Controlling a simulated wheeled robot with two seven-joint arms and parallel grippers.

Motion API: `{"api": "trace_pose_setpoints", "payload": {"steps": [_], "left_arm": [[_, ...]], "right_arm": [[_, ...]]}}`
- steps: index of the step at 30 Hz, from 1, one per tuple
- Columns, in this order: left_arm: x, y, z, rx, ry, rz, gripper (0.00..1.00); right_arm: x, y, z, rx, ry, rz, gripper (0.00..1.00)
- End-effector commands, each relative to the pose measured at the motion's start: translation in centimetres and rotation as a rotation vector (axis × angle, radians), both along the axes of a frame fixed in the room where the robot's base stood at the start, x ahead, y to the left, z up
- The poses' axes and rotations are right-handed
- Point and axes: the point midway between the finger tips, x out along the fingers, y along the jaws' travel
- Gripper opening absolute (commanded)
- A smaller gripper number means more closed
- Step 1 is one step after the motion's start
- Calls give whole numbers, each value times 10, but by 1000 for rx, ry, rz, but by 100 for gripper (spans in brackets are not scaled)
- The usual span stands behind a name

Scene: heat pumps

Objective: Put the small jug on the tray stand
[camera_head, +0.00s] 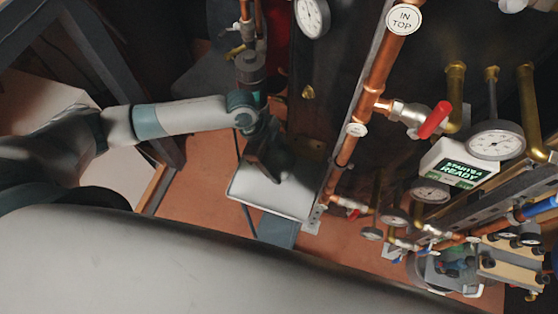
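My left arm comes in from the left, and its dark gripper (264,152) points down over a pale, flat-topped surface (262,200) in the middle, which looks like the tray stand. The fingertips are not clear against it, so I cannot tell whether they are open or hold something. A clear, pale-rimmed container (433,268) at the lower right may be the small jug; pipes and gauges partly cover it. My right gripper is not in view.
A copper pipe (375,75) with a red-handled valve (434,120) rises just right of the pale surface. Gauges (496,141), brass pipes and a lit display (466,172) crowd the right side. Reddish floor (195,195) shows left of the surface.

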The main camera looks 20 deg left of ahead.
Motion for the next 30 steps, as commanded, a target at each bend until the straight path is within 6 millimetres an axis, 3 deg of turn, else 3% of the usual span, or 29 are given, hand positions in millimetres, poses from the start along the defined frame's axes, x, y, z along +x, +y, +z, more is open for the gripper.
{"api": "trace_pose_setpoints", "payload": {"steps": [11,12,14,30], "left_arm": [[1,0,-2,-2,-1,0,20],[0,0,-3,0,0,0,67],[0,0,-2,0,0,0,81],[1,4,8,-2,-2,0,81]], "right_arm": [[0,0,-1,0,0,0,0],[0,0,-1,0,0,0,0],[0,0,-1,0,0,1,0],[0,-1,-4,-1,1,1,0]]}}
